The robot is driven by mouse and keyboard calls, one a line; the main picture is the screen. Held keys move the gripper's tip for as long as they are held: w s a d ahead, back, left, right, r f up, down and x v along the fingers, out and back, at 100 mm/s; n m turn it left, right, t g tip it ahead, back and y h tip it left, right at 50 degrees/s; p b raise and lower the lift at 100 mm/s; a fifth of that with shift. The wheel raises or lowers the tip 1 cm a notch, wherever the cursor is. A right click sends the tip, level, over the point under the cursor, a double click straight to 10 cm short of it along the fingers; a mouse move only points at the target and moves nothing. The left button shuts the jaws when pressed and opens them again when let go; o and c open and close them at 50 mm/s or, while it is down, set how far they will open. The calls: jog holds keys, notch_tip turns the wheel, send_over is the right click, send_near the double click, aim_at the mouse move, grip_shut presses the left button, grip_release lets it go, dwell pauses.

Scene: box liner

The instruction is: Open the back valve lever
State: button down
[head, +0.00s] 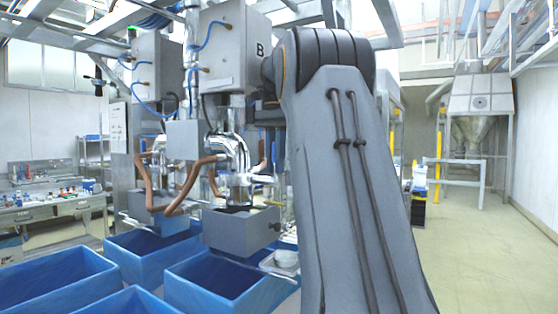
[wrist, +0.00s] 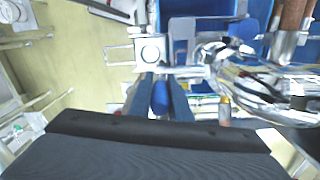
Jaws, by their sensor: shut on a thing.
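In the wrist view, my gripper (wrist: 160,84) has its two fingers on either side of a blue handle, which looks like the valve lever (wrist: 160,98). The gripper is shut on it. Just beyond the fingertips is a square metal fitting (wrist: 151,50) with a round face. Shiny metal pipework (wrist: 250,85) runs to the right of the fingers. In the head view my arm covers the gripper and the lever, so the lever's angle is hard to tell. Whether this is the back valve cannot be told from these frames.
In the head view, a grey filling machine marked B (head: 232,45) with bent metal pipes (head: 235,155) and brown hoses (head: 183,195) stands left of my arm. Blue bins (head: 62,280) stand below it. The floor on the right (head: 485,260) is clear.

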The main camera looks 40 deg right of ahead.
dwell(0.4)
jog(key=c, duration=1.6)
grip_release()
jog(key=shift+d+f, duration=0.1)
jog(key=shift+c, duration=0.2)
